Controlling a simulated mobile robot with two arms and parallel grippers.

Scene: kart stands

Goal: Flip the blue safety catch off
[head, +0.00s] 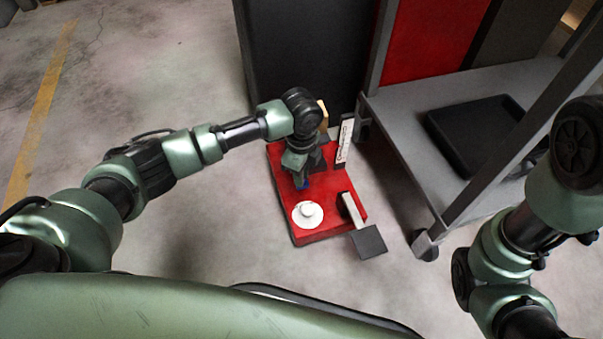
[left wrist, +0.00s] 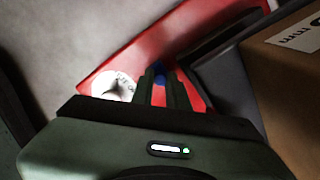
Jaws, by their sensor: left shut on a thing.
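A red board (head: 331,226) lies below my left arm. The blue safety catch (head: 303,186) is a small blue patch on it, mostly hidden by my left gripper (head: 301,179). In the left wrist view the blue catch (left wrist: 158,68) shows between the two dark fingertips of my left gripper (left wrist: 162,76), which is shut on it. Whether the catch is up or down cannot be made out. My right arm shows at the right of the head view, but its gripper is out of view.
A white round dial (head: 307,214) sits near the catch. A pale upright block (head: 353,210) and dark plate (head: 368,241) are at the board's right edge. A labelled panel (head: 345,139) stands behind. A grey cart (head: 400,105) with a black tray (head: 460,142) is at right.

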